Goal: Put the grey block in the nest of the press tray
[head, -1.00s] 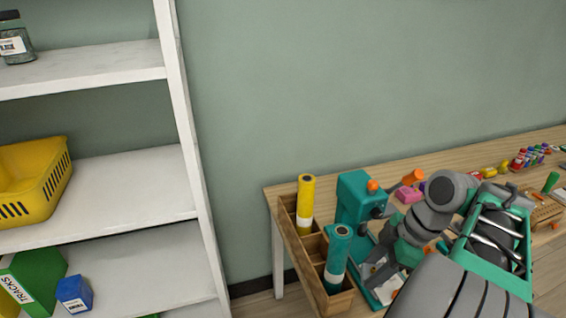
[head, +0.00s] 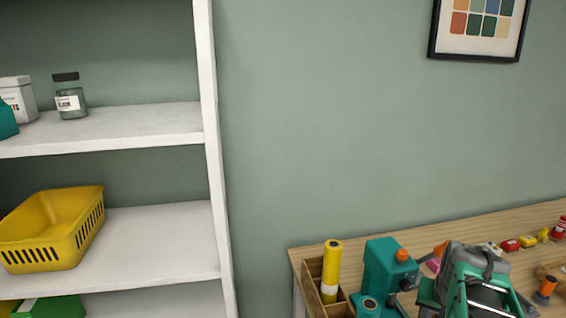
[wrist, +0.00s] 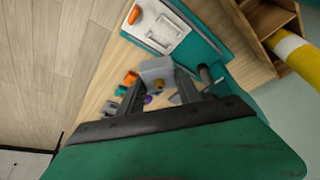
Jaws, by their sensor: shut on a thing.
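The grey block (wrist: 156,69) shows in the wrist view at the tips of my gripper (wrist: 159,84). My gripper is shut on it and holds it beside the press base. The pale press tray (wrist: 166,38) lies on the teal base, above the block in the wrist picture, apart from it. The nest is hard to make out. In the head view the teal press (head: 384,270) stands at the bottom, left of my arm. My fingers, the block and the tray are out of sight in the head view.
Several small coloured pieces (wrist: 130,79) lie on the wooden table near the fingers. A wooden organiser (head: 312,284) with a yellow tube (head: 331,268) stands left of the press. A white shelf (head: 150,135) with a yellow basket (head: 60,232) is further left.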

